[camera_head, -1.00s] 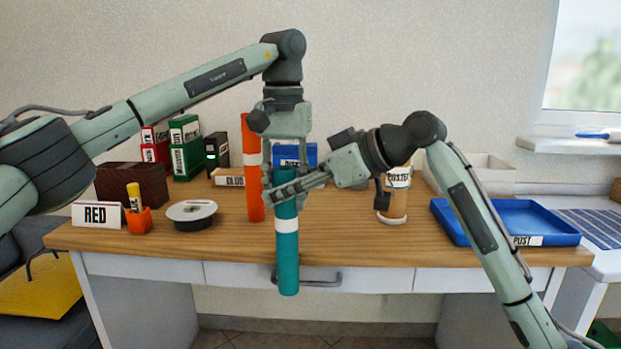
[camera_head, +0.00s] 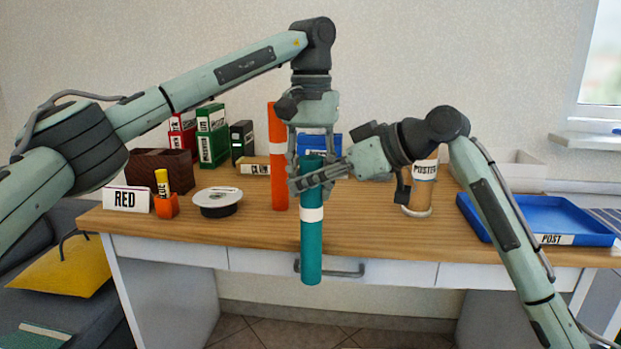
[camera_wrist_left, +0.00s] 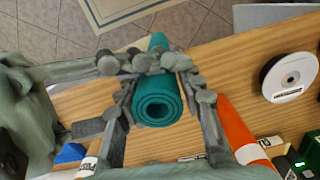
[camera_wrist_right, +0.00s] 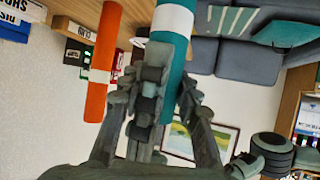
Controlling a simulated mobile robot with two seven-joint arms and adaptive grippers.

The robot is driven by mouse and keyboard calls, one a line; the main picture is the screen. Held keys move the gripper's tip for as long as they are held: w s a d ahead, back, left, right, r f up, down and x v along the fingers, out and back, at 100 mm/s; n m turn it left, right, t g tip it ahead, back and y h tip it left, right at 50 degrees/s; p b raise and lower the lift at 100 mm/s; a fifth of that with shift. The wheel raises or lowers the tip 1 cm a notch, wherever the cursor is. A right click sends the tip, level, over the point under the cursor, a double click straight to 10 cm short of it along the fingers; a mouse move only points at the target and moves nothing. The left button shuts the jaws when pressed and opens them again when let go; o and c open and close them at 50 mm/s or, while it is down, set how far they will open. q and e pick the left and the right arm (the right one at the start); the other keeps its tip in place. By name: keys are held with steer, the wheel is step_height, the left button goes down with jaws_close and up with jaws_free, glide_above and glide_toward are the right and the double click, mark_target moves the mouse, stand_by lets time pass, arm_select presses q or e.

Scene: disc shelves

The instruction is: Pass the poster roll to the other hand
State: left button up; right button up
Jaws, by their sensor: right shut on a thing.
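The teal poster roll (camera_head: 312,250) with a white band hangs upright in front of the desk edge. My right gripper (camera_head: 312,179) is shut on it from the right, near its top, above the band. My left gripper (camera_head: 311,158) points down from above. In the left wrist view its fingers stand apart on either side of the roll's coiled end (camera_wrist_left: 158,108), and it looks open. The right gripper's fingers (camera_wrist_left: 150,65) cross the roll there, close to the left fingers; whether they touch is unclear.
An orange roll (camera_head: 278,180) stands on the desk (camera_head: 370,232) just behind the left gripper. A holder marked POSTER (camera_head: 424,170) and a blue POST tray (camera_head: 470,210) are on the right.

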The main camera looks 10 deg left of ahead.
arm_select(q)
steer(key=shift+o, duration=1.3)
steer(key=shift+w+d, duration=0.1)
steer(key=shift+d, duration=0.05)
steer(key=shift+r, duration=0.1)
